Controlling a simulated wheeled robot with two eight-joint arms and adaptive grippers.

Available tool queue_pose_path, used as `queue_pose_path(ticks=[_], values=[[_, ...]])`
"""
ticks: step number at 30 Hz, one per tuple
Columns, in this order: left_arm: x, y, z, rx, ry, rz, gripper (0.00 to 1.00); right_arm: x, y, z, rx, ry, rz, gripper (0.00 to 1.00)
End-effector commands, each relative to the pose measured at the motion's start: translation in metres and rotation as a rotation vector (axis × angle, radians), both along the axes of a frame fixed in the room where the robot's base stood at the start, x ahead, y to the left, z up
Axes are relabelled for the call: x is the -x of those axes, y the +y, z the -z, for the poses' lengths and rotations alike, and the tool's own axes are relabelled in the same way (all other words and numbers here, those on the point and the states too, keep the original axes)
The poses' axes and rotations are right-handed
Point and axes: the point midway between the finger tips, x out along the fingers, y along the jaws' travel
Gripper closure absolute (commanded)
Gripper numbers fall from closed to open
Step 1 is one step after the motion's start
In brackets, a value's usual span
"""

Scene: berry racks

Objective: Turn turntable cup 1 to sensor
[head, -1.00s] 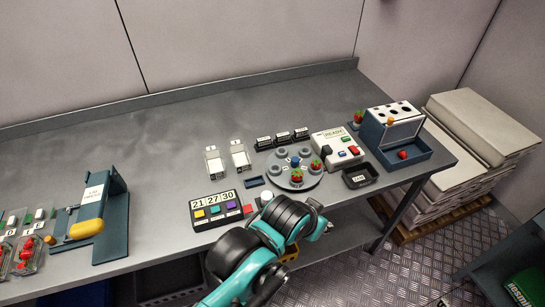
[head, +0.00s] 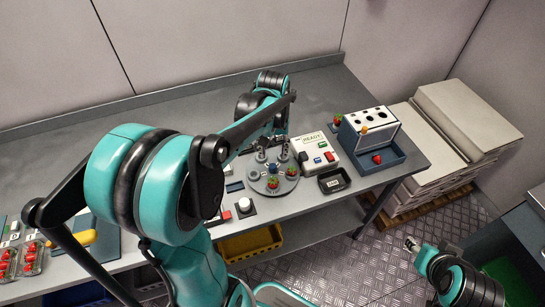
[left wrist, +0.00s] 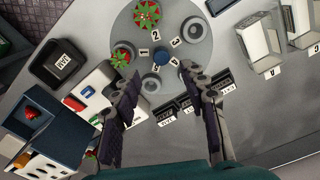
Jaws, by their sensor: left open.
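The turntable (head: 256,184) is a round grey disc with cups round a blue centre knob (left wrist: 160,56). A strawberry (left wrist: 120,57) sits in the cup by label 1 and another strawberry (left wrist: 147,14) in the cup by label 2. The cup (left wrist: 193,30) by label 3 is empty. My left gripper (head: 272,154) is open above the turntable's far side, and its fingers (left wrist: 163,98) partly cover the cup by label 4. My right gripper (head: 412,244) shows small at lower right; its jaws are unclear.
A white box labelled READY (head: 313,150) stands right of the turntable, with a black tray (head: 333,188) in front. A blue rack (head: 372,145) is farther right. A white knob (head: 245,204) is near the front edge. Small black labelled blocks (left wrist: 188,103) lie close to the fingers.

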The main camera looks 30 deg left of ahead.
Motion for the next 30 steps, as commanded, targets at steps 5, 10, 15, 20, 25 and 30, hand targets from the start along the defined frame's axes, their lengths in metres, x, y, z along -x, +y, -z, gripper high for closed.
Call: queue_pose_path(ticks=[5,10,15,20,25,30], values=[[-0.003,0.004,0.014,0.005,0.019,-0.015,0.57,0.0,0.0,0.002,0.0,0.0,0.0,0.6],[-0.003,0.004,0.043,0.004,0.018,-0.014,0.57,0.0,0.0,0.014,0.0,0.0,0.0,0.6],[-0.003,0.004,0.068,0.004,0.018,-0.013,0.57,0.0,0.0,0.022,0.0,0.0,0.0,0.6],[-0.003,0.004,0.079,0.004,0.017,-0.013,0.57,0.0,0.0,0.025,0.0,0.0,0.0,0.6],[-0.003,0.003,0.08,0.004,0.017,-0.013,0.57,0.0,0.0,0.025,0.0,0.0,0.0,0.6],[-0.003,0.003,0.08,0.004,0.017,-0.013,0.72,0.0,0.0,0.025,0.0,0.0,0.0,0.6]])
